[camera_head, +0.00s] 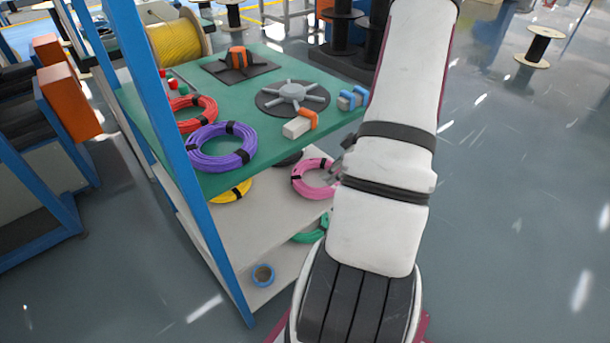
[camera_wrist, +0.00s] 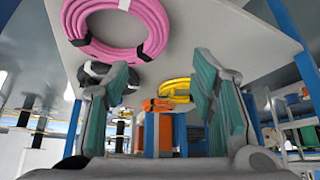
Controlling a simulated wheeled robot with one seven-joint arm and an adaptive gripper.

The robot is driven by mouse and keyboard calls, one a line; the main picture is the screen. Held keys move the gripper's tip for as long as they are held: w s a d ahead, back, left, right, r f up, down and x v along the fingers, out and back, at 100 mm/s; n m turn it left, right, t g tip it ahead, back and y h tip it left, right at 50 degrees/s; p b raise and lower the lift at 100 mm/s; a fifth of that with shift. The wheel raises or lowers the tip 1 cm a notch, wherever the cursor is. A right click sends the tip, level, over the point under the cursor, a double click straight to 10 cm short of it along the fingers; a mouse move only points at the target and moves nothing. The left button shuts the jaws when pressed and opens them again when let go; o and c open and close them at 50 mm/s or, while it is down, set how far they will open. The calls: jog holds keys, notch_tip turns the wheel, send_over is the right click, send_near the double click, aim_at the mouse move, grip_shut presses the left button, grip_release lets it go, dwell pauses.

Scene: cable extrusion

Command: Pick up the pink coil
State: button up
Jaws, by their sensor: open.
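The pink coil (camera_head: 316,194) is a ring bound with black tape. It lies on the white middle shelf (camera_head: 235,222) of the blue-framed rack, near the right edge. In the wrist view the pink coil (camera_wrist: 122,53) shows large at the top, partly cut off by the frame. My gripper (camera_head: 338,167) is beside the coil's right side in the head view, mostly hidden by my arm. In the wrist view my gripper (camera_wrist: 162,85) has two teal-padded fingers spread wide apart. Nothing is between them, and the coil appears beyond them.
A green top shelf (camera_head: 258,92) overhangs the middle one, holding a purple coil (camera_head: 205,160) and a red coil (camera_head: 207,112). A yellow coil (camera_wrist: 177,90) and a black coil (camera_wrist: 97,72) share the pink coil's shelf. A green coil (camera_head: 306,237) lies lower. Floor at right is open.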

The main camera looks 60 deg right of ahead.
jog(key=b, duration=0.4)
send_near(308, 189)
jog(key=x, duration=0.3)
jog(key=shift+w+f, duration=0.15)
jog(key=shift+w, duration=0.05)
jog(key=b+x, duration=0.3)
jog(key=x, duration=0.1)
jog(key=shift+s+d+f, duration=0.1)
jog(key=shift+s, duration=0.1)
jog(key=shift+w+f+b, duration=0.4)
jog(key=shift+f+b, duration=0.05)
jog(key=shift+f, duration=0.05)
grip_shut()
